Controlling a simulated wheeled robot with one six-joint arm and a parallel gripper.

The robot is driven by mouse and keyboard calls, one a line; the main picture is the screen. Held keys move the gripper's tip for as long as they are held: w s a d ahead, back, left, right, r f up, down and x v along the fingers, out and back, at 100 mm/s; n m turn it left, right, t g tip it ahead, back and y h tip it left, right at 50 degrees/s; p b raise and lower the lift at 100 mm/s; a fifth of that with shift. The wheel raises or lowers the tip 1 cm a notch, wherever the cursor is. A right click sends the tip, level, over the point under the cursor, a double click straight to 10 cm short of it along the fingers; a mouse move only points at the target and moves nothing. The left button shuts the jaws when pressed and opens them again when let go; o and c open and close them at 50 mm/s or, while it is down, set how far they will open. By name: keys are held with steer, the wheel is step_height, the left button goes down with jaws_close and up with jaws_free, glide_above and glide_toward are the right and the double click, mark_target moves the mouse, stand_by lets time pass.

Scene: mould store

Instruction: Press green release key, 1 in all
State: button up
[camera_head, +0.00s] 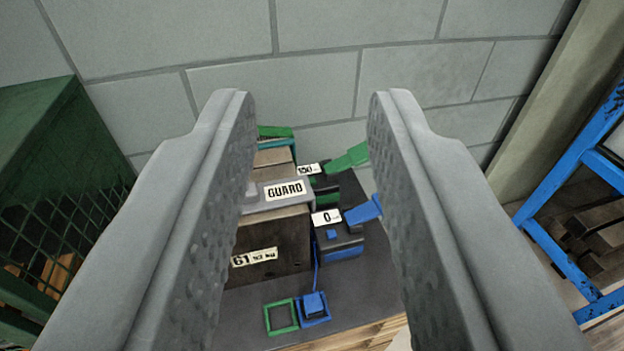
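My gripper (311,102) is open, with its two grey fingers wide apart and nothing held between them. Between and beyond them is a dark bench top (362,290). On it, near its front edge, lies a green square frame (281,316); its inside looks dark and flat, and I cannot make out a raised green key in it. Right next to it is a blue key (314,304) standing up in a blue square frame. Farther back, a green lever (348,158) sits by a label reading 150, and a blue lever (364,209) by a label reading 0.
A dark block marked 61 (268,262) stands behind the keys, with a grey part labelled GUARD (285,190) above it. A green mesh cage (60,190) is at left, a blue rack (565,255) at right. A block wall (300,60) closes the back.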

jaws_close()
stand_by(1.4)
